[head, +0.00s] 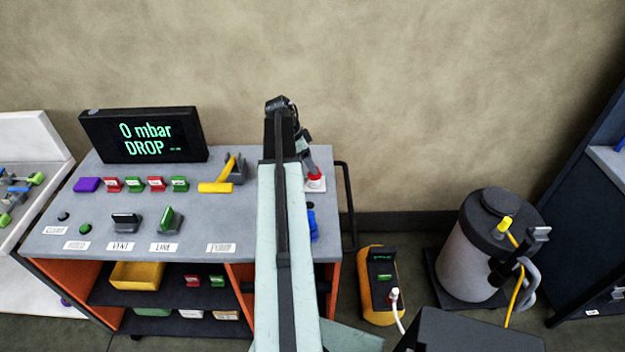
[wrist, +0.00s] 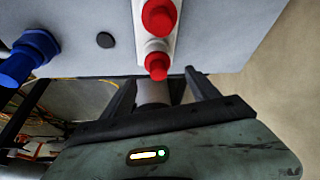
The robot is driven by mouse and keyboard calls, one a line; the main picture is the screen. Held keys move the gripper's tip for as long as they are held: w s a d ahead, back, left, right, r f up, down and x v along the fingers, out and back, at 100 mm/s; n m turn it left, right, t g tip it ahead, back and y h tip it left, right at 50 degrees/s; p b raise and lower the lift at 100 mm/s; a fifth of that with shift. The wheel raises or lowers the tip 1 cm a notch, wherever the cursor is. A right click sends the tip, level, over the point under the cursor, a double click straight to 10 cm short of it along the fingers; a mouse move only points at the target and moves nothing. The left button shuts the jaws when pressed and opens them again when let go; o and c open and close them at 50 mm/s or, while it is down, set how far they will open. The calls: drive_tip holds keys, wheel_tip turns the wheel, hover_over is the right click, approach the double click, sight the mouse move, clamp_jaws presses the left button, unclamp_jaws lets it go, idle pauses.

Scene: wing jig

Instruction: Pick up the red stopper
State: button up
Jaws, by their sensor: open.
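Two red, round-ended pieces show in the wrist view, one at the top edge (wrist: 160,17) and a smaller one (wrist: 156,65) below it. Both are at a white strip (wrist: 141,30) on the grey bench top. I cannot tell for sure which is the stopper. In the head view a red piece (head: 315,177) sits on a white base at the bench's right end, partly hidden by my wrist. My gripper (wrist: 160,80) is open, with its dark fingers on either side just short of the smaller red piece. Contact cannot be told.
A blue knob-like piece (wrist: 28,58) and a black disc (wrist: 105,40) lie left of the strip. A yellow-handled tool (head: 217,187) and a display (head: 143,134) stand left on the bench (head: 208,215). A black rail (head: 348,205) runs along its right side.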

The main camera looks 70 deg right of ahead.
drive_tip(key=b+x, duration=0.5)
drive_tip(key=shift+a+f, duration=0.15)
drive_tip(key=shift+s, duration=0.1)
drive_tip(key=c, duration=1.4)
wheel_tip(320, 180, up, 10)
drive_tip(key=p, duration=1)
drive_tip(key=shift+r+p, duration=0.25)
drive_tip(key=shift+p, duration=0.05)
drive_tip(key=shift+c, duration=0.2)
drive_tip(key=shift+r, duration=0.15)
drive_tip(key=shift+r+p, duration=1.3)
drive_tip(key=shift+p, duration=0.1)
